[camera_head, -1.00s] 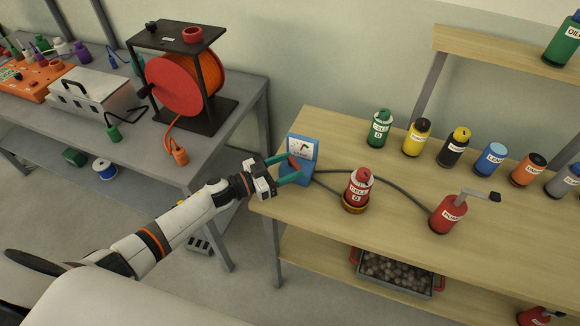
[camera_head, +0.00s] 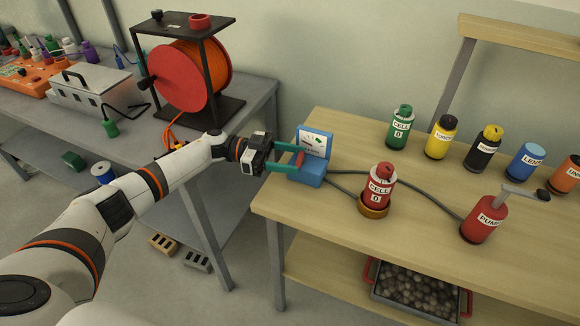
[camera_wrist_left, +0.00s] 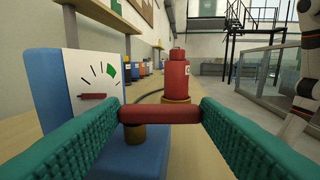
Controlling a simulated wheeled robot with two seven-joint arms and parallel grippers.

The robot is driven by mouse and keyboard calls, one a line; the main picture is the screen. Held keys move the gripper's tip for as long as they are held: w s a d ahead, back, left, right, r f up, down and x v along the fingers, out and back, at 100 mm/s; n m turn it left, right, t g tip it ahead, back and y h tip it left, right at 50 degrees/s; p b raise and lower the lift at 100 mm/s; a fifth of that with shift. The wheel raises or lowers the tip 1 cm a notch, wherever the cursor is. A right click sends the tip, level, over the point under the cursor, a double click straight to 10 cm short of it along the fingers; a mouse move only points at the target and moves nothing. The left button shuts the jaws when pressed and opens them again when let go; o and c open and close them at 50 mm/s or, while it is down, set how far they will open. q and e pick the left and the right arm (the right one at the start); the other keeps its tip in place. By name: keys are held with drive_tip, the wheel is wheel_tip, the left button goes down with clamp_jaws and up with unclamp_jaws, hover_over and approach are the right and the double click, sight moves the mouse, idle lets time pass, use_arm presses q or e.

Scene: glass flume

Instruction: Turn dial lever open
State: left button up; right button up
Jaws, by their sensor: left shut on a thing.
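The blue dial box (camera_head: 308,174) stands at the left end of the wooden bench, with a white upright dial face (camera_head: 314,141). In the left wrist view the dial face (camera_wrist_left: 84,75) shows black tick marks, a green mark and a short red pointer (camera_wrist_left: 92,96) lying near level. The red lever (camera_wrist_left: 160,113) is a bar on a brass post (camera_wrist_left: 134,134) above the blue base. My left gripper (camera_head: 294,159) reaches in from the left, its teal fingers shut on the lever's two ends. My right gripper is out of view.
A red cell bottle (camera_head: 379,184) in a brass ring stands just right of the dial, and a red pump (camera_head: 484,219) with a handle stands farther right. Dark cables run between them. Several coloured bottles line the back. An orange cable reel (camera_head: 190,75) stands on the grey table.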

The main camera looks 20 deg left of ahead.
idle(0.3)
use_arm(q)
drive_tip(key=o, duration=1)
drive_tip(key=shift+s+a+b, duration=0.2)
drive_tip(key=shift+a+b, duration=0.35)
drive_tip(key=shift+a, duration=1.45)
drive_tip(key=shift+s+a+b, duration=0.25)
drive_tip(key=shift+a+b, duration=0.35)
drive_tip(key=shift+a, duration=1.35)
drive_tip(key=shift+s+a+b, duration=0.2)
drive_tip(key=shift+a+b, duration=0.35)
drive_tip(key=shift+a, duration=1.45)
